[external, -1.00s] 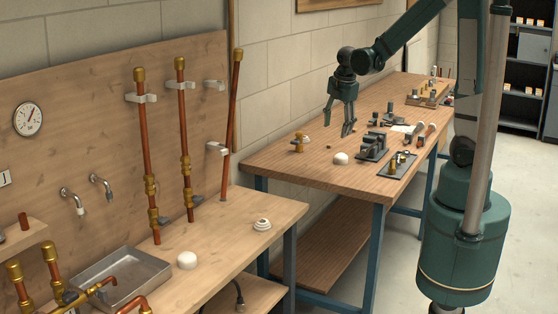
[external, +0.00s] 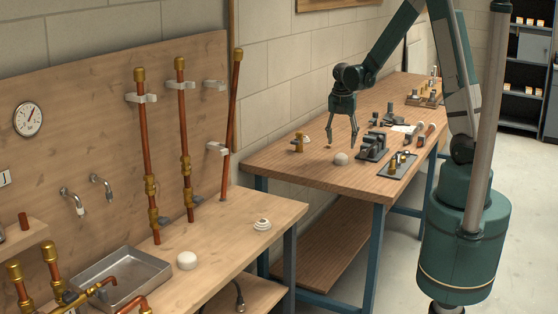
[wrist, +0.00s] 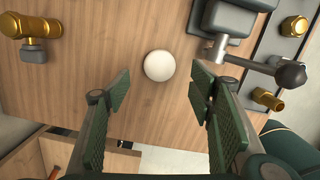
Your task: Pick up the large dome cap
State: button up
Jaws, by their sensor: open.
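A white dome cap (external: 341,159) sits on the wooden workbench (external: 290,175) near its front edge. It also shows in the wrist view as a round white cap (wrist: 159,66), beyond the fingertips and between their lines. My gripper (external: 342,145) is open and empty, just above this cap, pointing down. In the wrist view its two green padded fingers (wrist: 158,92) stand wide apart, and neither visibly touches the cap. Another white dome (external: 187,260) sits on the nearer bench; I cannot tell which is larger.
A brass valve fitting (wrist: 40,30) stands left of the cap. A grey vise-like clamp with a dark-knobbed handle (wrist: 290,73) is close on the right, beside a plate with brass fittings (wrist: 267,98). A ringed white piece (external: 262,225) lies on the nearer bench.

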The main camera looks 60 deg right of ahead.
aim_at(341, 154)
jog(key=shift+d+f, duration=0.1)
jog(key=shift+f, duration=1.15)
jog(key=shift+f, duration=0.15)
jog(key=shift+w+d+f+b, duration=0.1)
jog(key=shift+d+f+b, duration=0.1)
jog(key=shift+f, duration=1.05)
jog(key=shift+d+f+b, duration=0.1)
jog(key=shift+f+b, duration=0.1)
jog(key=shift+f, duration=1)
jog(key=c, duration=0.8)
